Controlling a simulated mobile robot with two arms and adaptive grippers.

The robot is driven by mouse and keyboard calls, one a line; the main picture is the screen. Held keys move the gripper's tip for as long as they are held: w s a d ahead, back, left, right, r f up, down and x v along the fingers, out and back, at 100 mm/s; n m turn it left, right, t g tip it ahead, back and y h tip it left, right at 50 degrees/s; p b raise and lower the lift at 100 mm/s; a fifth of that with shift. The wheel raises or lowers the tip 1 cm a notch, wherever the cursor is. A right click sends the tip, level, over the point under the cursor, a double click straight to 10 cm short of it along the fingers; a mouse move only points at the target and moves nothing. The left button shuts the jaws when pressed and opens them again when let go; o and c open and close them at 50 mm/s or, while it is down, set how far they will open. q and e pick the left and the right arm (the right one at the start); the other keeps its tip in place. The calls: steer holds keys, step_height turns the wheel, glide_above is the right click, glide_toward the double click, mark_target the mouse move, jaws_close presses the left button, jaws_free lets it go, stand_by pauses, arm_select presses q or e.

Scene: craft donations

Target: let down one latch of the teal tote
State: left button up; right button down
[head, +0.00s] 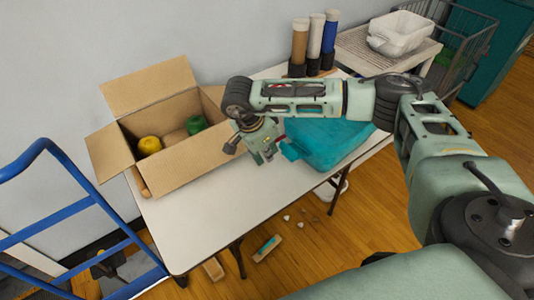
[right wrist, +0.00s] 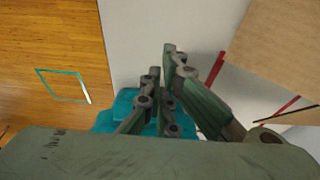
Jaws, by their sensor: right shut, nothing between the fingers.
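The teal tote (head: 335,148) sits on the right part of the white table, partly covered by my right arm. A teal piece (head: 291,151), perhaps a latch, juts from its left end; I cannot tell whether it is up or down. My right gripper (head: 264,158) points down just left of that end, shut and empty. In the right wrist view the shut fingers (right wrist: 160,78) stand in front of the teal tote (right wrist: 103,121), which is mostly hidden behind them and the wrist. I cannot tell whether they touch it. My left gripper is not in view.
An open cardboard box (head: 188,165) with yellow and green balls of yarn stands on the table's left. Several rolls (head: 314,38) stand at the back. A white bin (head: 398,32) is on a side stand. A blue cart (head: 75,215) is at left. The front table top (head: 190,228) is clear.

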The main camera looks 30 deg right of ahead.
steer(key=shift+f, duration=0.3)
steer(key=shift+f+b, duration=0.6)
steer(key=shift+b, duration=0.1)
steer(key=shift+f+b, duration=0.65)
steer(key=shift+f, duration=0.05)
steer(key=shift+f, duration=0.15)
steer(key=shift+f+b, duration=0.55)
steer(key=shift+b, duration=0.05)
steer(key=shift+f, duration=0.1)
steer(key=shift+f+b, duration=0.6)
steer(key=shift+f, duration=0.05)
stand_by(0.4)
